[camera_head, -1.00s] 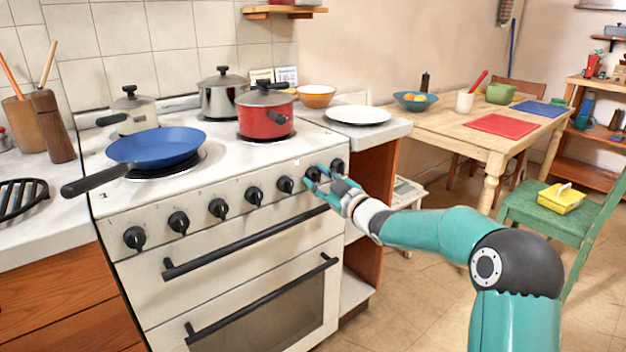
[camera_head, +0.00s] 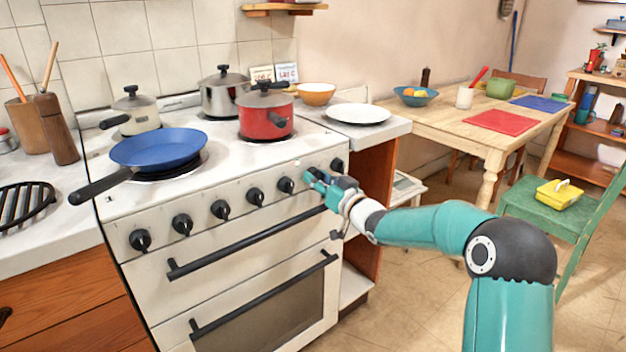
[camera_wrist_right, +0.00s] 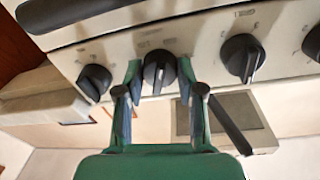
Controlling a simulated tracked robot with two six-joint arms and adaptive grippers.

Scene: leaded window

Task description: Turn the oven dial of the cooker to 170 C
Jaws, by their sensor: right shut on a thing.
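The white cooker (camera_head: 225,208) has a row of several black dials along its front panel. My right gripper (camera_head: 314,180) is at the second dial from the right end and hides it in the head view. In the right wrist view that dial (camera_wrist_right: 158,68) sits between the two fingertips of my right gripper (camera_wrist_right: 160,82), which is shut on it. The dial's pale pointer line shows, but the panel markings are too blurred to read. The rightmost dial (camera_head: 338,165) is free beside the gripper. My left gripper is not in view.
A red pot (camera_head: 265,118), a steel pot (camera_head: 222,97), a cream pot (camera_head: 135,112) and a blue frying pan (camera_head: 158,148) stand on the cooker top. Two small cards (camera_head: 287,72) with writing stand behind. Oven handles (camera_head: 250,240) jut out below the dials.

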